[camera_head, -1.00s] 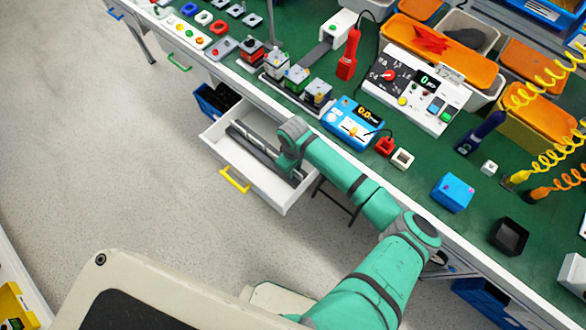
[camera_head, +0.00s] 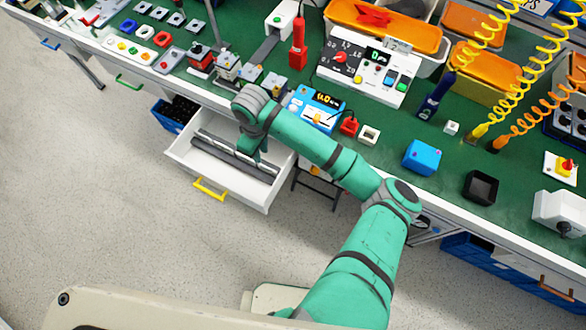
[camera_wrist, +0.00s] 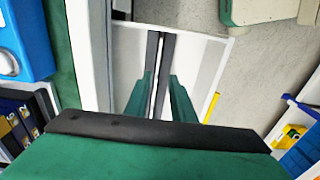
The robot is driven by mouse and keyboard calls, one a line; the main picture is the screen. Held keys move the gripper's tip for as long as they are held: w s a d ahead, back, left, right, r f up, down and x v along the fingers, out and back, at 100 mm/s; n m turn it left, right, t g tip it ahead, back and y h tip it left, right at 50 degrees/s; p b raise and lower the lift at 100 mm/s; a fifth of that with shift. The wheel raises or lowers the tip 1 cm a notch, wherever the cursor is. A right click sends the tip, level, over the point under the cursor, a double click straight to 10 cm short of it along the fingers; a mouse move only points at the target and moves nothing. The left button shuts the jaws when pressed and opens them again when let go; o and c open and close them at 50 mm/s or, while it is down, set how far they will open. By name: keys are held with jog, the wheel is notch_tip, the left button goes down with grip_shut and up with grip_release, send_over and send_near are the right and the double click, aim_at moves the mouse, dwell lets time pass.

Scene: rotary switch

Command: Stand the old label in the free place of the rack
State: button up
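I cannot pick out the old label for certain. A small pale card (camera_head: 397,43) shows at the front of an orange bin, too small to read. Nor is a rack certain; dark upright pieces with yellow marks stand in a pale holder (camera_wrist: 20,122) at the left of the wrist view. My gripper (camera_head: 251,152) points down over the open white drawer (camera_head: 235,190). In the wrist view my gripper's (camera_wrist: 159,75) two green fingers are apart, with nothing seen held between them. Two long dark bars (camera_wrist: 158,50) with a narrow gap lie in the drawer beneath.
The drawer, with its yellow handle (camera_head: 210,189), juts from the green bench (camera_head: 390,140). A blue meter (camera_head: 314,110), a white control box (camera_head: 367,72), a blue cube (camera_head: 422,157) and a black box (camera_head: 481,187) stand on the bench. The floor left is clear.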

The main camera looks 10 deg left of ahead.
jog(key=s+a+r+t+y, duration=0.1)
jog(key=a+r+y, duration=0.25)
jog(key=a, duration=0.85)
jog(key=a+r+m+t+y, duration=0.7)
jog(key=a+r+m+y, duration=0.15)
jog(key=a+r, duration=0.3)
jog(key=s+d+f+m+t+h, duration=0.2)
jog(key=s+d+f+m+h, duration=0.1)
jog(key=d, duration=0.4)
jog(key=s+d+f+m+t+h, duration=0.3)
jog(key=s+d, duration=0.1)
jog(key=d, duration=0.4)
jog(key=s+d+f+m+t+h, duration=0.2)
jog(key=s+d+f+m, duration=0.1)
jog(key=d, duration=0.4)
jog(key=s+d+r+n+h, duration=0.3)
jog(key=s+d+h, duration=0.1)
jog(key=s+d, duration=1.3)
jog(key=shift+d, duration=0.3)
jog(key=shift+s+n, duration=0.1)
jog(key=shift+n, duration=0.15)
